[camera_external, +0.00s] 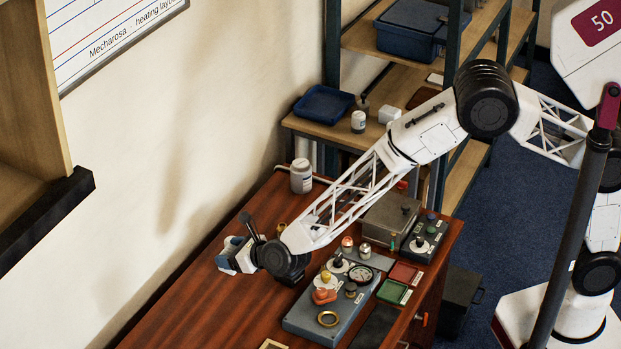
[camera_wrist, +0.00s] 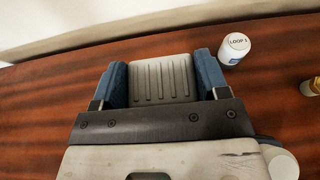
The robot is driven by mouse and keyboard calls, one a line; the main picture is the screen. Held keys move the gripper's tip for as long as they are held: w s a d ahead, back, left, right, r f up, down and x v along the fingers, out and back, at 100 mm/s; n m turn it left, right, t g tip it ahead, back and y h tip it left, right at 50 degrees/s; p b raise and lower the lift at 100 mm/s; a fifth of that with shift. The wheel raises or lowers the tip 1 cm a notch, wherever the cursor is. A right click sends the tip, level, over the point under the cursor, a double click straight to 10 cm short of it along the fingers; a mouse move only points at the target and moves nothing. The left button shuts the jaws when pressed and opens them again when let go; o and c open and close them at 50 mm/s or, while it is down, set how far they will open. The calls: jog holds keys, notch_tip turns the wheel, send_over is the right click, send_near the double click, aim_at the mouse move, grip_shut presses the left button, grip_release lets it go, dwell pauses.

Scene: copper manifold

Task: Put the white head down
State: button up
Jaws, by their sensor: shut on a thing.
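My gripper (camera_wrist: 162,78) points down close over the wooden table, near its wall-side edge. Its two blue fingers stand on either side of a pale, ribbed block, the white head (camera_wrist: 163,80), and are shut on it. In the external view my gripper (camera_external: 238,256) is low at the left part of the table, and the white head cannot be told apart from the fingers there. I cannot tell whether the head's underside touches the table.
A white cap marked LOOP 1 (camera_wrist: 234,48) stands close beside the right finger. A brass part (camera_external: 281,228) lies near my wrist. A white bottle (camera_external: 301,176) stands farther back. A grey fixture panel (camera_external: 305,318) is to the right. The table is bare left of the fingers.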

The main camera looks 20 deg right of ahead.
jog(key=shift+f, duration=3.1)
jog(key=shift+f, duration=1.9)
jog(key=shift+f, duration=0.1)
jog(key=o, duration=1.1)
jog(key=shift+v, duration=6.05)
